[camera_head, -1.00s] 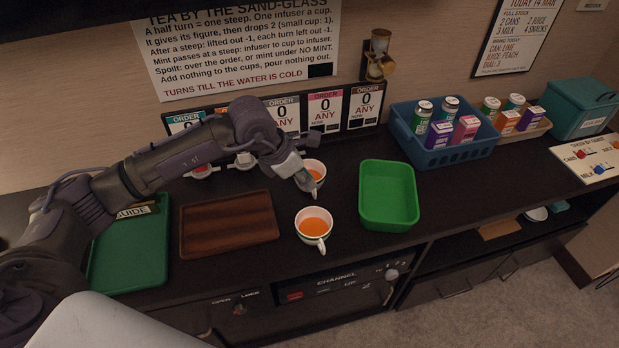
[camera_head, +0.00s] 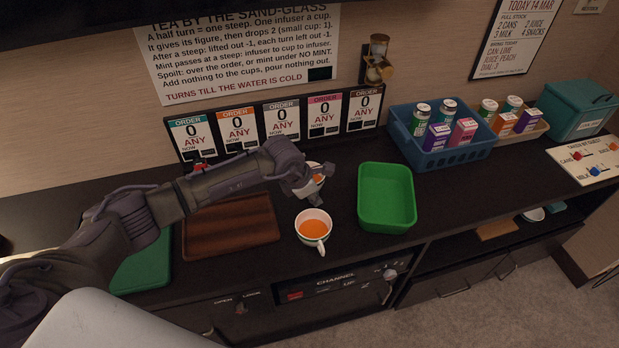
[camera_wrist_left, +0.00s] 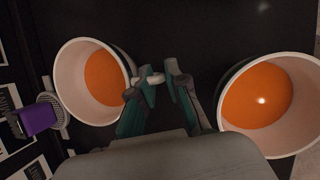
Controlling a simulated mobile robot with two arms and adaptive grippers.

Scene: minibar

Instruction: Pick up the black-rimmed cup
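Two pale cups of orange tea stand on the dark counter. The front cup (camera_head: 313,229) is in full view with its handle toward the front; in the wrist view it is the right cup (camera_wrist_left: 227,125). The back cup (camera_head: 318,169) is partly hidden by my left gripper (camera_head: 314,195); in the wrist view it is the left cup (camera_wrist_left: 64,82). I cannot tell clearly which rim is black. In the wrist view, my left gripper's fingers (camera_wrist_left: 154,84) are apart, with the back cup's white handle at their tips. Contact is unclear. My right gripper is out of view.
A brown wooden tray (camera_head: 230,240) lies left of the cups, and a green bin (camera_head: 362,200) stands right. Order cards (camera_head: 282,120) stand behind. A blue crate (camera_head: 430,160) holds cans and cartons. A purple-topped item (camera_wrist_left: 38,118) is beside the back cup.

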